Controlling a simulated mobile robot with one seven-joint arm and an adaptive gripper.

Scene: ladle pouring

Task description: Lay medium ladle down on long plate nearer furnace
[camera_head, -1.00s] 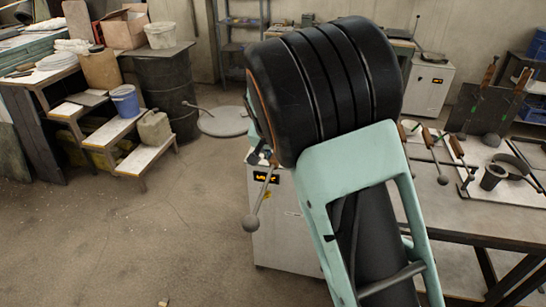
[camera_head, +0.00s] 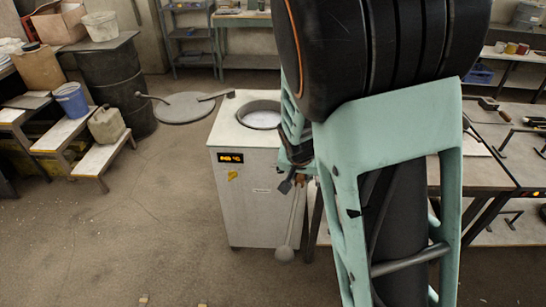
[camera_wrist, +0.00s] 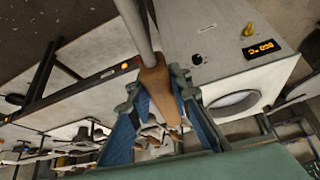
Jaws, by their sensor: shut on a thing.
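My gripper (camera_head: 298,160) is shut on the ladle's brown wooden handle (camera_wrist: 160,90). In the head view the ladle (camera_head: 284,253) hangs steeply downward, its small rounded bowl lowest, in front of the furnace's right side. Its metal rod (camera_wrist: 136,27) runs to the top edge of the wrist view. The furnace (camera_head: 232,200) is a white cabinet with a round top opening and a lit display. The furnace also shows in the wrist view (camera_wrist: 265,75). I cannot make out which surface is the long plate; my arm hides much of the table.
A worktable (camera_head: 490,165) with tools stands right of my arm, close to the furnace. A round grey lid (camera_head: 185,107) lies behind and left of the furnace. A black drum (camera_head: 118,85) and a stepped stand (camera_head: 70,138) are at left.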

